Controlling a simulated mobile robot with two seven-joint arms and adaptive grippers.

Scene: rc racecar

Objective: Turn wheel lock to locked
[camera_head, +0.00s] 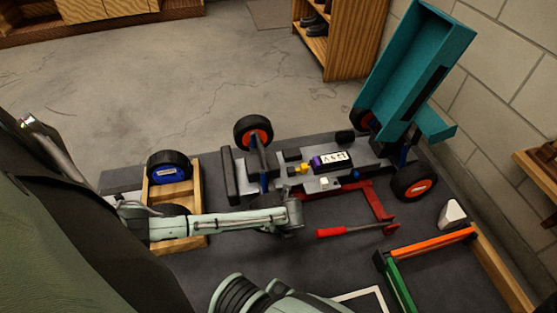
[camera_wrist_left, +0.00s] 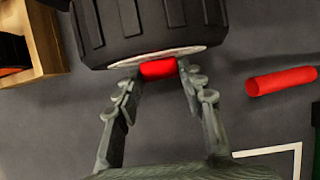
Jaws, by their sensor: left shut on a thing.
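The red wheel lock (camera_wrist_left: 158,69) shows in the left wrist view at the lower edge of a large black tyre (camera_wrist_left: 140,22) with a pale rim. My left gripper (camera_wrist_left: 157,72) is shut on the wheel lock, one fingertip on each side of it. In the head view my left arm reaches in from the left and its gripper end (camera_head: 290,216) is beside the near side of the RC car (camera_head: 320,168). There the arm hides the lock and most of the wheel. I cannot tell the lock's turned position. My right gripper does not show.
A red jack with a handle (camera_head: 345,231) lies right of my left gripper. A wooden tray (camera_head: 197,190) with a spare wheel (camera_head: 168,163) stands at left. The teal body shell (camera_head: 410,65) stands raised behind the car. Orange and green bars (camera_head: 432,243) frame the near right.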

